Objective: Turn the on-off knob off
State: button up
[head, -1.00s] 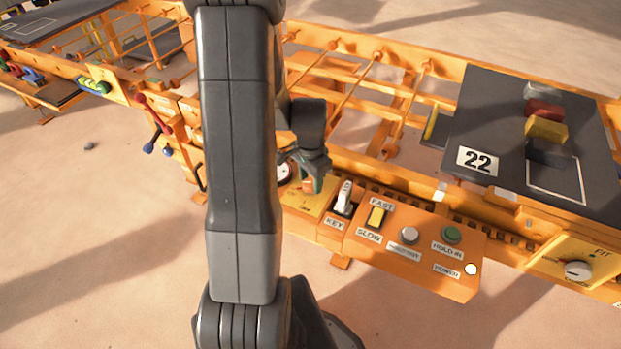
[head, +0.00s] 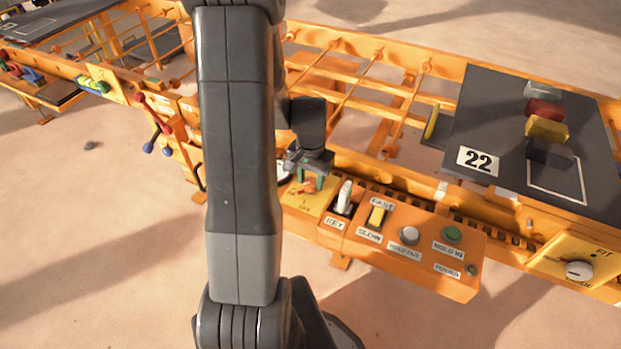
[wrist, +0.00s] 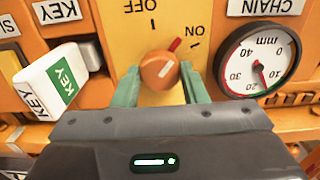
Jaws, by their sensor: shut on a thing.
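The on-off knob (wrist: 158,71) is a round orange knob on a yellow plate (wrist: 168,18) marked OFF and ON. Its red pointer lies between the two words, nearer to ON in the wrist view. My gripper (wrist: 161,88) has its green fingers on either side of the knob and is shut on it. In the head view my gripper (head: 309,178) reaches down to the plate, and the knob shows only partly between the fingers. The power lamp (head: 471,270) on the orange control box is dark.
A white key (wrist: 52,80) stands out close beside my gripper, and a round dial gauge (wrist: 257,60) is on its other side. The control box (head: 385,248) carries a yellow fast-slow switch (head: 376,216) and buttons. A plate with coloured blocks (head: 500,130) lies at the right.

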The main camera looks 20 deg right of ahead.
aim_at(311, 182)
jog(key=n, duration=0.4)
jog(key=shift+n, duration=0.3)
jog(key=n, duration=0.4)
jog(key=shift+n, duration=0.3)
jog(key=o, duration=1)
notch_tip(311, 182, up, 14)
jog(key=shift+f+p, duration=0.1)
jog(key=shift+p, duration=0.85)
